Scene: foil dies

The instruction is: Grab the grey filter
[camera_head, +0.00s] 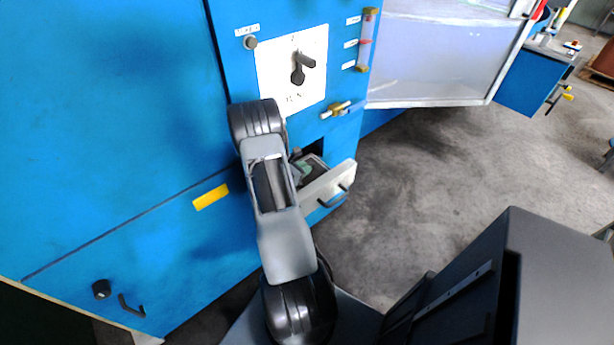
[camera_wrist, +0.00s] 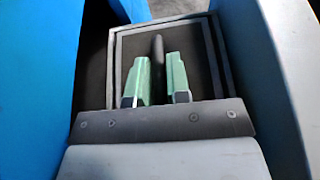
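The filter (camera_wrist: 198,55) is a dark grey square in a frame, lying inside an open drawer in the wrist view. A dark upright bar (camera_wrist: 158,50) stands at its middle. My gripper (camera_wrist: 158,80) has two green fingers, one on each side of this bar, with a gap visible on both sides. The fingers are apart and open. In the head view the drawer (camera_head: 330,185) is pulled out of the blue machine, and my gripper is over it, mostly hidden by my arm. The filter is hard to make out there.
The blue machine (camera_head: 120,120) fills the left side. Its panel has a black knob (camera_head: 298,75) and a brass valve (camera_head: 337,109) above the drawer. A clear-panelled door (camera_head: 440,60) stands at the upper right. Grey floor (camera_head: 430,165) is free right of the drawer.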

